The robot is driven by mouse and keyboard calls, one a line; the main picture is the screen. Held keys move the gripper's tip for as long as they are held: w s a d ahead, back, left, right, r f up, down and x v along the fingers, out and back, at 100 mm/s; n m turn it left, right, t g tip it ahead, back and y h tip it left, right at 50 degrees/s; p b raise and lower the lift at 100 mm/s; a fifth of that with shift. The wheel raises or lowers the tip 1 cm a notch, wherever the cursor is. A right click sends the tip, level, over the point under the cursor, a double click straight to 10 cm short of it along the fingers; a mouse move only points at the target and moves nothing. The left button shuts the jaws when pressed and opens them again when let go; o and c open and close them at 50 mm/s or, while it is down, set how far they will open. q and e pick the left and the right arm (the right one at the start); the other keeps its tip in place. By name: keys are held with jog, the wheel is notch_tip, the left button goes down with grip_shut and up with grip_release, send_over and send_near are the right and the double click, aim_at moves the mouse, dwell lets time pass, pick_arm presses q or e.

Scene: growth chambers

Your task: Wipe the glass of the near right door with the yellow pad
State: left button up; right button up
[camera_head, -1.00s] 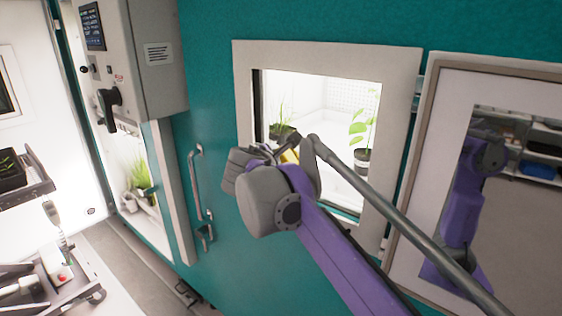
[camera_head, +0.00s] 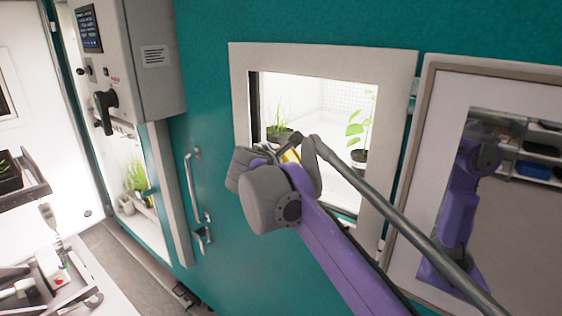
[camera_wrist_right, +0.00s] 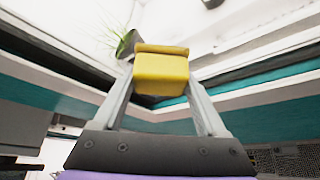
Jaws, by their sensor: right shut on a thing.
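The near right door (camera_head: 215,110) is teal with a pale frame (camera_head: 398,110) around its glass (camera_head: 315,105). Potted plants show through the glass. My right gripper (camera_head: 285,153) is in front of the lower left part of the glass, with its purple arm coming up from below. In the right wrist view my right gripper (camera_wrist_right: 160,85) is shut on the yellow pad (camera_wrist_right: 160,73), which sits between its fingertips and faces the window. I cannot tell whether the pad touches the glass. My left gripper is not in view.
A metal door handle (camera_head: 195,195) stands out left of the window. A grey control box (camera_head: 150,60) with a black lever is at upper left. A framed reflective panel (camera_head: 440,100) is on the right. A cart with trays (camera_head: 60,285) stands at lower left.

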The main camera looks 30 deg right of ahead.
jog(key=shift+d, duration=0.15)
jog(key=s, duration=0.1)
jog(key=s+d, duration=0.1)
jog(key=s, duration=0.1)
jog(key=shift+s+d, duration=0.3)
jog(key=shift+s, duration=0.05)
jog(key=shift+r, duration=0.1)
jog(key=shift+w+a+p, duration=0.2)
jog(key=shift+w+a, duration=0.05)
jog(key=shift+w, duration=0.45)
jog(key=shift+w+a+p, duration=0.15)
jog(key=shift+w+a, duration=0.1)
jog(key=shift+w, duration=0.45)
jog(key=shift+w+a, duration=0.25)
jog(key=shift+w, duration=0.35)
jog(key=shift+s, duration=0.1)
